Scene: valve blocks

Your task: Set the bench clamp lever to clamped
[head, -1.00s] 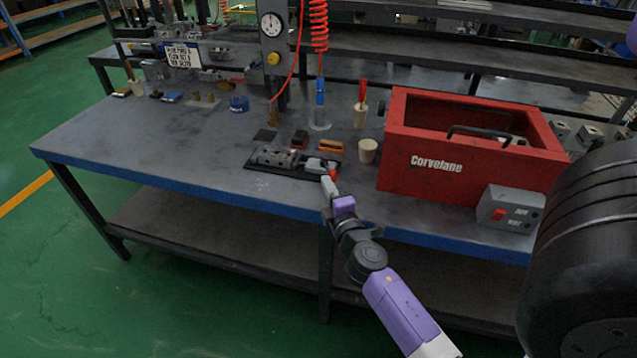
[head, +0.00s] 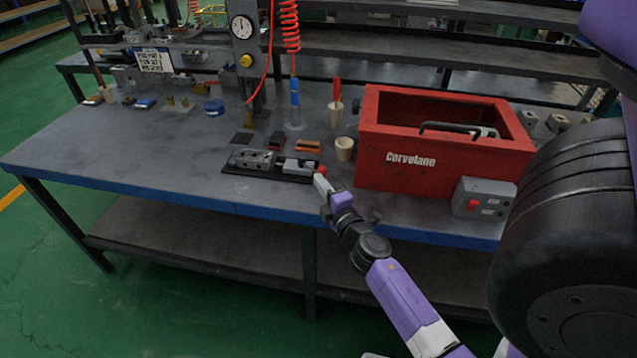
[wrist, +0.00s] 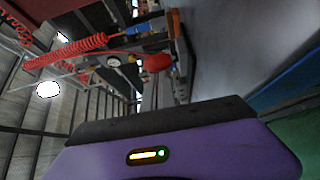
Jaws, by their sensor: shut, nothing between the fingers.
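The bench clamp (head: 255,159) is a grey block mechanism on a dark plate near the bench's front edge in the head view. Its lever ends in a red knob (head: 321,171) at the clamp's right end. The red knob also shows in the wrist view (wrist: 157,62), just beyond my gripper. My gripper (head: 321,184) is shut and empty. It is right in front of the red knob; I cannot tell whether they touch. The lever's exact angle is hard to see because it is small and close to the gripper.
A red box (head: 440,160) with a black handle stands right of the clamp, with a grey switch unit (head: 484,199) before it. A beige cup (head: 344,148) and an orange block (head: 308,146) stand behind the clamp. The bench's left front is clear.

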